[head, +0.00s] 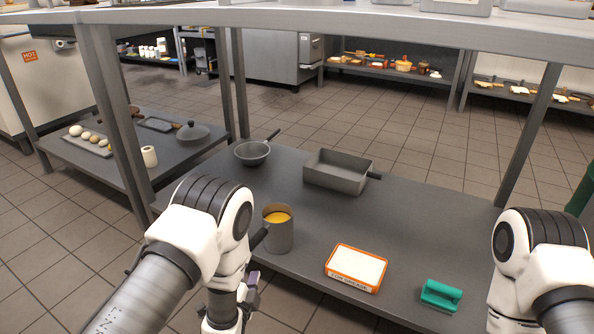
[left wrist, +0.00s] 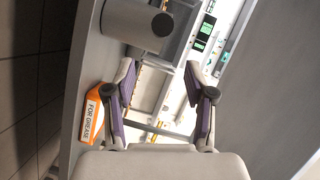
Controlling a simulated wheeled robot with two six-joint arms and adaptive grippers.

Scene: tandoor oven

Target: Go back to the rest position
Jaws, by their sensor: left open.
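My left gripper (head: 240,300) is low in the head view, in front of the shelf's near edge, partly hidden by my own arm. In the left wrist view its two purple-padded fingers (left wrist: 160,78) stand apart with nothing between them. A grey pot with yellow contents (head: 278,236) stands on the shelf just beyond the left wrist; its underside or side also shows in the left wrist view (left wrist: 130,25). My right arm shows at the right edge of the head view, but its gripper is out of the picture.
The lower metal shelf (head: 420,225) also holds an orange-edged white container (head: 356,268), a green-handled tool (head: 441,295), a rectangular pan (head: 338,172) and a strainer-like bowl (head: 253,152). A worktop (head: 300,17) spans above. A side shelf (head: 180,160) is at left.

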